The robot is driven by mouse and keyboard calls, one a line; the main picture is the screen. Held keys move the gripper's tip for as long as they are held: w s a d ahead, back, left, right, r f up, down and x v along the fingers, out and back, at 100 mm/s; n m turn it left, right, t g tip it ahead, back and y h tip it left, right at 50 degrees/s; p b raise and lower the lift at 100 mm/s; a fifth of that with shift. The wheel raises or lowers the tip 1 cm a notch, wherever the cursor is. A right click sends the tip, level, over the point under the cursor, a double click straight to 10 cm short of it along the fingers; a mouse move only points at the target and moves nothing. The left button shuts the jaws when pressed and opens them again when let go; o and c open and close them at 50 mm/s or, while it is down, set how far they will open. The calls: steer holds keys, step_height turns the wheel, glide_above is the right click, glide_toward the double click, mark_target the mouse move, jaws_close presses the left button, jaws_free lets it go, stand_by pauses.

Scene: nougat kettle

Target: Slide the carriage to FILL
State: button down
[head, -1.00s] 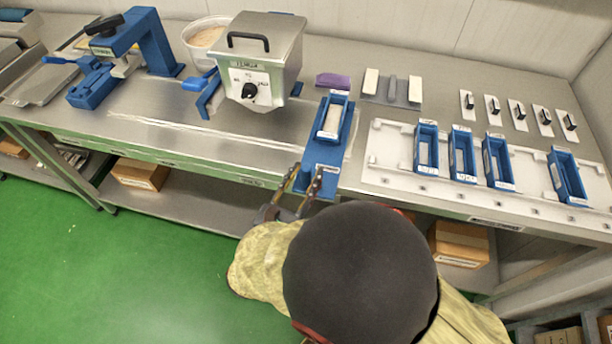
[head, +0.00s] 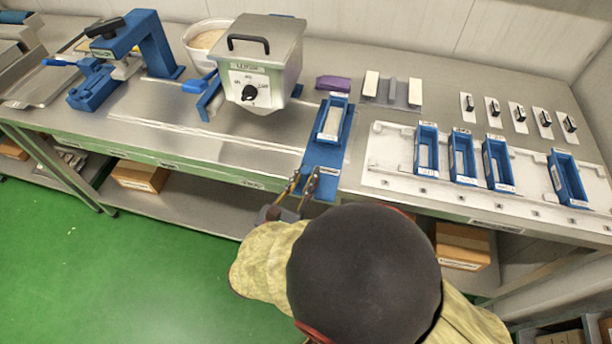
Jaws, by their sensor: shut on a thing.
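The carriage (head: 321,156) is a long blue plate on the steel bench, right of the kettle and at the right end of the pale rails (head: 200,133). A blue open-topped mould (head: 344,125) with a pale inside stands on its far part. My gripper (head: 303,174) is at the carriage's near end, at the bench's front edge, shut on it. The exact part between the fingertips is too small to make out. The kettle (head: 262,62) is a steel box with a black handle and a front dial, standing left of the carriage. The FILL mark cannot be read.
The rails left of the carriage look clear. A white tray (head: 388,167) with several blue moulds lies to the right. A purple block (head: 333,83) and a grey rack (head: 392,92) sit behind. A blue press (head: 150,45) stands at the far left.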

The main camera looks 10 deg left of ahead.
steer(key=shift+a, duration=0.15)
stand_by(0.5)
steer(key=w+a+p, duration=0.1)
steer(key=a+p, duration=0.1)
steer(key=a, duration=1.7)
steer(key=shift+w+a+p, duration=0.3)
steer(key=shift+p, duration=0.1)
steer(key=c, duration=1.7)
jaws_free()
steer(key=shift+v, duration=3.75)
